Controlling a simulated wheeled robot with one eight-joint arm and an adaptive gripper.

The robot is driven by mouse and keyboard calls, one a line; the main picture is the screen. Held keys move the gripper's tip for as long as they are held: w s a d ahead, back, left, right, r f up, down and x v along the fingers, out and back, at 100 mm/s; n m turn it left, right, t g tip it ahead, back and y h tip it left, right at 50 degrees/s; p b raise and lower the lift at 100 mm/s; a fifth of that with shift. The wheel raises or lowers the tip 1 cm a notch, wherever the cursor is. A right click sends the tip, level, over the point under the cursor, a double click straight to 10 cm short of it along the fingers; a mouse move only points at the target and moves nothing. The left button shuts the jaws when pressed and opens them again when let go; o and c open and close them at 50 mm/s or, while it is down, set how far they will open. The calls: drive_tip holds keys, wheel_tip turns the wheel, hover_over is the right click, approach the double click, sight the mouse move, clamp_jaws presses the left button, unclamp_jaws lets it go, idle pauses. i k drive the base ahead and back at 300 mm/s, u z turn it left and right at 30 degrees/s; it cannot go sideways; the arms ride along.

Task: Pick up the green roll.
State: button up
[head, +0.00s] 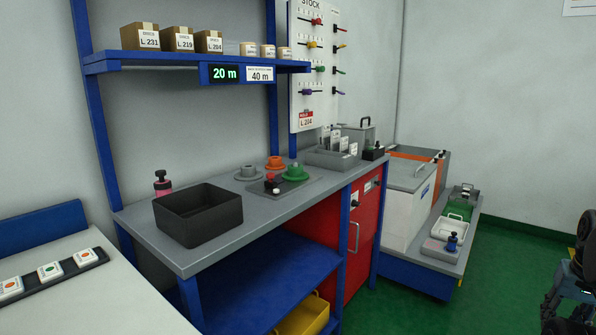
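A green roll (295,172) with a raised hub and a wide flange sits at the right end of a row of three on the grey workbench. It rests on or at the edge of a flat grey plate (268,187). An orange roll (275,162) is just behind it to the left, and a grey roll (249,173) is farther left. Dark mechanical parts at the right edge of the picture appear to be my arm and my gripper (556,308), far from the green roll. They are partly cut off, and the finger opening cannot be made out.
A small black-and-red fixture (271,183) stands in front of the rolls. A black bin (199,214) and a pink bottle (162,183) are to the left. A grey card tray (332,157) is behind right. A shelf (190,61) overhangs the bench. A cart (409,268) stands at right; green floor is open before it.

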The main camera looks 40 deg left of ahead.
sight(293, 174)
drive_tip(key=u, duration=0.55)
drive_tip(key=i, duration=1.05)
drive_tip(key=u, duration=0.7)
